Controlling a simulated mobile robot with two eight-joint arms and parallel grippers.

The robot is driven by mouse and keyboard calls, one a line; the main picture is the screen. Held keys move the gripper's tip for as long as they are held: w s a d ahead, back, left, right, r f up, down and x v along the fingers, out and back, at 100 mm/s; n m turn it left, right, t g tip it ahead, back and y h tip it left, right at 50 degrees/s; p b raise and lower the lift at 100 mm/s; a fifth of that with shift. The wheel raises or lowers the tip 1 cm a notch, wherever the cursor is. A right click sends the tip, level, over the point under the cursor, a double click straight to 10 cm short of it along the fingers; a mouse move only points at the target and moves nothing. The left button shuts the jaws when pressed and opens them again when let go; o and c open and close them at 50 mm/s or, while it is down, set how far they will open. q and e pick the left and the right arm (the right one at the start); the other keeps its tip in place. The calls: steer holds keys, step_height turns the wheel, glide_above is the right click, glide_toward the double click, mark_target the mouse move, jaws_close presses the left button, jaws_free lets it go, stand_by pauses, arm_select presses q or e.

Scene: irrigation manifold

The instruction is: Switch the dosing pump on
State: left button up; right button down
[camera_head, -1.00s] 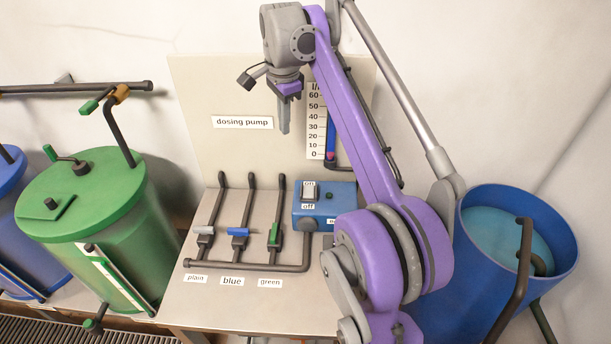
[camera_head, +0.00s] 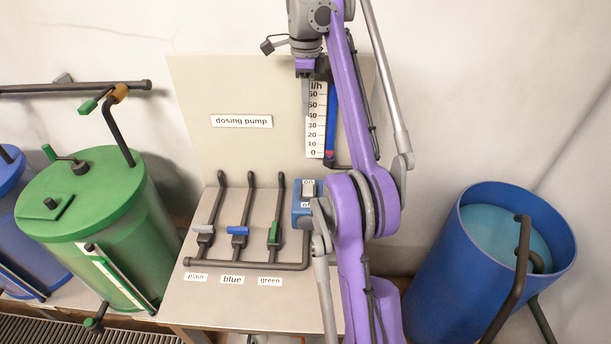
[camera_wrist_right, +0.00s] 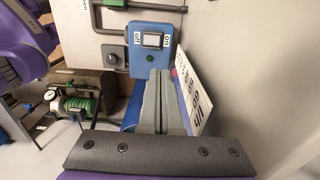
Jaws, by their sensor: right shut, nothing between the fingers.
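The dosing pump's switch box (camera_head: 297,215) is blue and stands at the right of the bench, partly hidden by my right arm. Its white rocker switch (camera_head: 308,189) sits between the "on" and "off" labels. In the right wrist view the box (camera_wrist_right: 136,69) shows the rocker (camera_wrist_right: 152,40), a small dark green lamp (camera_wrist_right: 150,58) and a grey knob (camera_wrist_right: 112,58). I cannot tell which way the rocker is tipped. My right gripper (camera_head: 305,108) is shut and empty, above the box and in front of the scale, apart from the switch. My left gripper is out of view.
The l/h scale (camera_head: 316,125) with its blue tube stands on the back panel. Three valve levers with grey, blue (camera_head: 239,230) and green (camera_head: 274,232) handles stand left of the box. A green tank (camera_head: 90,215) is at left, an open blue barrel (camera_head: 440,270) at right.

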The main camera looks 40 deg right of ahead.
steer(key=b, duration=0.3)
glide_above(306, 185)
step_height(306, 185, down, 12)
steer(key=f, duration=0.1)
arm_select(q)
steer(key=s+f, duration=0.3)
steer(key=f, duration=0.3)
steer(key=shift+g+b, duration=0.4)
steer(key=shift+b, duration=0.05)
arm_select(e)
steer(key=f, duration=1)
steer(key=shift+w+d+f, duration=0.2)
steer(key=shift+w+f, duration=0.15)
steer(key=shift+f, duration=0.05)
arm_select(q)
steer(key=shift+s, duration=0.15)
arm_select(e)
steer(key=shift+f, duration=0.4)
steer(key=shift+r, duration=0.1)
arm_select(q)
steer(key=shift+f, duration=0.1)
arm_select(e)
steer(key=shift+r, duration=0.1)
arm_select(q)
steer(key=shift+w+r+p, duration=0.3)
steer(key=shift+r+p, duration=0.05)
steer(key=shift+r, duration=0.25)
arm_select(e)
steer(key=shift+w+r, duration=0.1)
steer(key=shift+r, duration=0.65)
